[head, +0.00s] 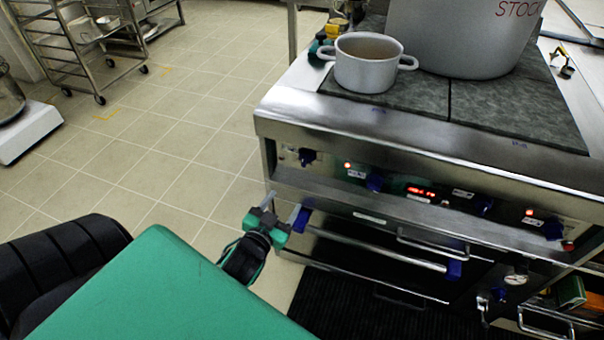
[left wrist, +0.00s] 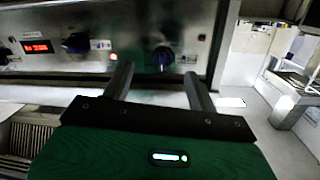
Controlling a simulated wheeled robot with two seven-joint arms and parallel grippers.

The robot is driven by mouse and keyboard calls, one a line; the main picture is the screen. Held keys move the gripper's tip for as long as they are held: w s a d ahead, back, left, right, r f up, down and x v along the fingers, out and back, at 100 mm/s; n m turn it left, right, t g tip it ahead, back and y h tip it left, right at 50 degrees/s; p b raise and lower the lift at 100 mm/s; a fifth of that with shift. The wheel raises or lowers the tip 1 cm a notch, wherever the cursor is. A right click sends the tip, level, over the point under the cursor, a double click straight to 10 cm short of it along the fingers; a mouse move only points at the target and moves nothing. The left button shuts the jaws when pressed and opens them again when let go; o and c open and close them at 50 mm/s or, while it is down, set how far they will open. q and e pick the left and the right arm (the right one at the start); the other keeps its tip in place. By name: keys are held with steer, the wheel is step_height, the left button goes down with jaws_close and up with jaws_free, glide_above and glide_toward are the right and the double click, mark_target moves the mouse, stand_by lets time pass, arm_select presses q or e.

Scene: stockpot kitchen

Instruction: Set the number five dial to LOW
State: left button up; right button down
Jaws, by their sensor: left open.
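The stove's control panel (head: 335,170) has a row of dark blue dials. The leftmost dial (head: 307,157) is near the panel's left end. Others are a second dial (head: 374,183), a third (head: 482,205) and a fourth (head: 553,230). Their numbers and settings are too small to read. My left gripper (head: 283,208) is open and empty, below and left of the leftmost dial. In the left wrist view, which looks turned over, that dial (left wrist: 162,59) appears between and beyond the open fingers, apart from them. My right gripper is not in view.
A red-lit display (head: 421,191) sits between dials. An oven door handle (head: 375,248) runs below the panel. A grey pot (head: 367,62) and a large stockpot (head: 465,35) stand on top. A wire rack (head: 75,45) is far left; the tiled floor between is clear.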

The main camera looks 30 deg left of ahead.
mark_target(302, 163)
arm_select(q)
steer(key=shift+t, duration=0.4)
steer(key=w+a+r, duration=0.1)
steer(key=w, duration=0.3)
steer(key=w+r, duration=0.1)
steer(key=w, duration=0.4)
steer(key=w+a+r+b, duration=0.1)
steer(key=w, duration=0.3)
steer(key=shift+w+a, duration=0.15)
steer(key=shift+a, duration=0.15)
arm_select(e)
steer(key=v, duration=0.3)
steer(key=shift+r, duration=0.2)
arm_select(q)
steer(key=shift+c, duration=0.2)
steer(key=c, duration=1)
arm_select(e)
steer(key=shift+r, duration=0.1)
